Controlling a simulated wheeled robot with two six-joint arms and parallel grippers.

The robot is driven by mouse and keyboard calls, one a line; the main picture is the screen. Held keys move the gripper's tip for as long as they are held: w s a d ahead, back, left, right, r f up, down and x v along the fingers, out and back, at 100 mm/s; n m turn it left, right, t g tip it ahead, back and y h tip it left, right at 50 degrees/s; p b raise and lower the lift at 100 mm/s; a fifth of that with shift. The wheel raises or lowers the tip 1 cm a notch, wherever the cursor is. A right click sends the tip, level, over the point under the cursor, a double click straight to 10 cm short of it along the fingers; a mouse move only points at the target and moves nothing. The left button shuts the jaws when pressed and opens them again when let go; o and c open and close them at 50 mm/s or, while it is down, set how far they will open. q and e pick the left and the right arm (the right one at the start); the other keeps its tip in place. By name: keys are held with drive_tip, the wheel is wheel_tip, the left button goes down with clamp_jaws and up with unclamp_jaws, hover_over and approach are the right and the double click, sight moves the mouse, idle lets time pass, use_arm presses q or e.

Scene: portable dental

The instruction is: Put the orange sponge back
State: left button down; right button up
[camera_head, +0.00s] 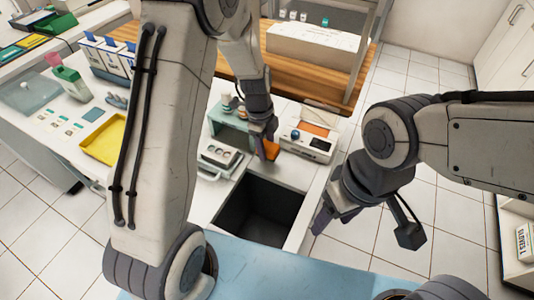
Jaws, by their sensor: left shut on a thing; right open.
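The orange sponge (271,150) is in my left gripper (266,146), which points down above the white counter behind the dark sink. The gripper is shut on it; its fingers hide part of the sponge. I cannot tell whether the sponge touches the counter. My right gripper (322,218) is open and empty, to the right of the sink opening.
The dark square sink (258,212) lies in front of the sponge. A white device (307,141) with a blue knob stands right of it, a pale green stand (224,119) and a grey-white device (219,159) left. A yellow tray (103,140) lies further left.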

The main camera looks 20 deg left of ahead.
use_arm(q)
drive_tip(key=shift+f, duration=2.05)
drive_tip(key=shift+f, duration=0.1)
drive_tip(key=shift+f, duration=0.15)
drive_tip(key=shift+c, duration=1.3)
unclamp_jaws()
drive_tip(key=shift+r, duration=0.2)
